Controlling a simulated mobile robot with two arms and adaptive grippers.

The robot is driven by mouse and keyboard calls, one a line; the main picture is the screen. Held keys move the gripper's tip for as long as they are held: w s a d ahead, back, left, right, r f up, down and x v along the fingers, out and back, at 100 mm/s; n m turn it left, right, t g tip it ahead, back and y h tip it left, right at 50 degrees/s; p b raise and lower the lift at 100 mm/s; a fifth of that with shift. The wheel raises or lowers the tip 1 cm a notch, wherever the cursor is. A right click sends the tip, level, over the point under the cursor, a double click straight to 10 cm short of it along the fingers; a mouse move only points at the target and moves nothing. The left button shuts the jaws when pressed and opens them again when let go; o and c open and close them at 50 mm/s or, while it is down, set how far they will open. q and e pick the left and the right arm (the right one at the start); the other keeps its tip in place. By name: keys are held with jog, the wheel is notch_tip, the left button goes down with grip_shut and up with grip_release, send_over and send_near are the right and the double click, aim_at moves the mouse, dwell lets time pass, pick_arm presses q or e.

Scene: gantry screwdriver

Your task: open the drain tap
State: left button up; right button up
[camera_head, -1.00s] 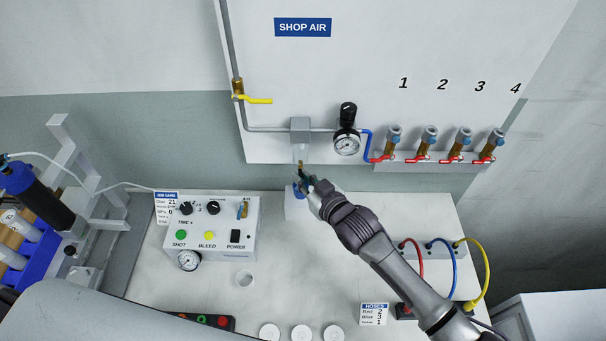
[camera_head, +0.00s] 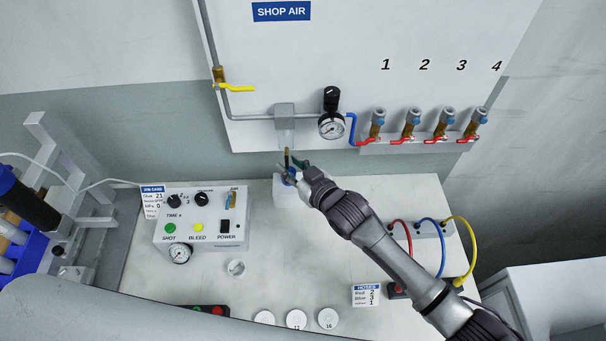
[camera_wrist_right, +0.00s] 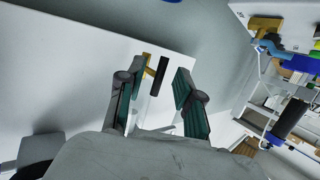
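The drain tap (camera_head: 287,154) is a small brass fitting with a dark lever, hanging under the clear filter bowl (camera_head: 285,135) on the wall panel. In the right wrist view the tap's black lever (camera_wrist_right: 159,76) and brass part (camera_wrist_right: 149,69) show between the fingers. My right gripper (camera_head: 291,167) is at the tap from below and in front. In the right wrist view my right gripper (camera_wrist_right: 161,78) is open, its green-padded fingers on either side of the lever with visible gaps. Whether the lever is deep between the pads is hard to tell. My left gripper is not in view.
A white container with blue inside (camera_head: 287,193) stands below the tap, close to the gripper. A gauge (camera_head: 332,126) and red-handled valves (camera_head: 411,139) are to the right. A control box (camera_head: 202,218) stands left on the bench, and coloured hoses (camera_head: 436,231) lie right.

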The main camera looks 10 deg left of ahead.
jog(key=v, duration=1.1)
jog(key=shift+s+d, duration=0.1)
